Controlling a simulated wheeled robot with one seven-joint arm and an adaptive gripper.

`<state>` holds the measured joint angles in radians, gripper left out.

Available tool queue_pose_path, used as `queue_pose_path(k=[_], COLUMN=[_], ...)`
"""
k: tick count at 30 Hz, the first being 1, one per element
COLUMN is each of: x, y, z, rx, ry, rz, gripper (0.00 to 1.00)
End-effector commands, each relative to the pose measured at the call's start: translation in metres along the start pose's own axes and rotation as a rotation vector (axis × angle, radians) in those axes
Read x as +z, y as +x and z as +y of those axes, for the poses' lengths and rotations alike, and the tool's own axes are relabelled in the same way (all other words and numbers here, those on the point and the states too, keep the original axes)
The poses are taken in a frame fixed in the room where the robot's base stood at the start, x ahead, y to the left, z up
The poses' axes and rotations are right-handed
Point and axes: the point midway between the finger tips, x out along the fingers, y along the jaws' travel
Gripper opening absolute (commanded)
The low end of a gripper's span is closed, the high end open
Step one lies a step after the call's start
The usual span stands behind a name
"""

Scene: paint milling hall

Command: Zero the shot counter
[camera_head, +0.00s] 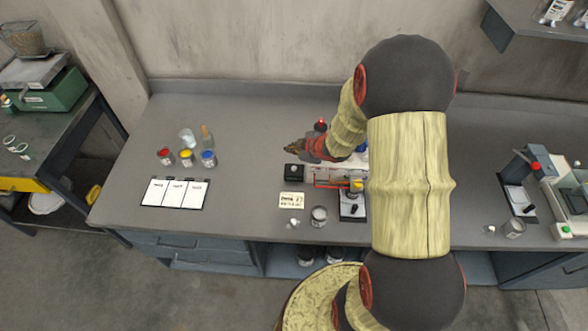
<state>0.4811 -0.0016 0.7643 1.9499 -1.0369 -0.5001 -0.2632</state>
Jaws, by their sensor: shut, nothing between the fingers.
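A small black box (294,171) stands on the bench at the left end of a pale machine (325,174); it may be the shot counter, but no digits are readable. My gripper (291,147) is shut and empty, its tips pointing left, and in the picture it lies just above the black box. I cannot tell its height over the bench or whether it touches anything. A red knob or lamp (321,125) shows behind my gripper. My arm hides the right part of the machine.
A label card (291,200) and a small jar (319,215) sit in front of the machine. Left are paint jars (186,156) and a card board (175,193). Another device (523,180) stands right. Bench (240,120) is clear left of my gripper.

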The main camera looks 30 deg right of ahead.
Motion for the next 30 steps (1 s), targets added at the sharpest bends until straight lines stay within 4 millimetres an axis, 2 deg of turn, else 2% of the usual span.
queue_pose_path(k=[16,21,30], x=[0.035,0.039,0.039], y=[0.048,0.054,0.053], z=[-0.035,-0.039,-0.039], rx=[-0.001,0.000,0.000], ry=[0.001,0.002,0.001], rz=[-0.001,0.000,0.000], gripper=[0.00,0.00,0.00])
